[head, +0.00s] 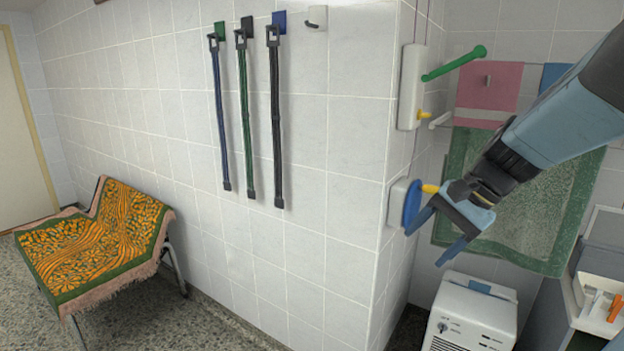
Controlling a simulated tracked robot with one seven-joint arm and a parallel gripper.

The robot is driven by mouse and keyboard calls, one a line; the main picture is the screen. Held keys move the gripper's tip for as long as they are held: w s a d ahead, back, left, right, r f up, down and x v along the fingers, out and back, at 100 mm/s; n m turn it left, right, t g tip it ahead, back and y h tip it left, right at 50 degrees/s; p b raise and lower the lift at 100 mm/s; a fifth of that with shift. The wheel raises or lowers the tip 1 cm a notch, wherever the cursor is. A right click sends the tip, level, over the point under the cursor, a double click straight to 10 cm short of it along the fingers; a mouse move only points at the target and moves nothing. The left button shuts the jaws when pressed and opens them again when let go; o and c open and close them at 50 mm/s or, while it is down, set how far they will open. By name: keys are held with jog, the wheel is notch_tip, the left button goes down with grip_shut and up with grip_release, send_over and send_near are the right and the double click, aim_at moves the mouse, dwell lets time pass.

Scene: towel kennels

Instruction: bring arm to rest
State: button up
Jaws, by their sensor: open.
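My arm reaches in from the right edge, slanting down and left. My gripper (427,246) is open, with its two blue fingers apart and nothing seen between them. It is in front of the tiled wall corner, close in the picture to a white wall fitting (397,202) with a blue disc (412,204) and a yellow knob (430,188). I cannot tell whether a finger touches the disc.
A green towel (560,215) and a pink towel (489,84) hang behind my arm. A white fitting (408,85) with a green lever (455,63) is above. Below stands a white appliance (470,315). Several leads hang left; a cloth-covered bench (95,240) stands far left.

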jog(key=s+d+r+n+t+h, duration=0.1)
jog(key=s+r+n+t+h, duration=0.2)
jog(key=s+n+h, duration=0.3)
jog(key=shift+s+d+r+n+t, duration=0.4)
jog(key=shift+s+r+n, duration=0.5)
jog(key=shift+n, duration=0.5)
jog(key=shift+s+a+f, duration=0.1)
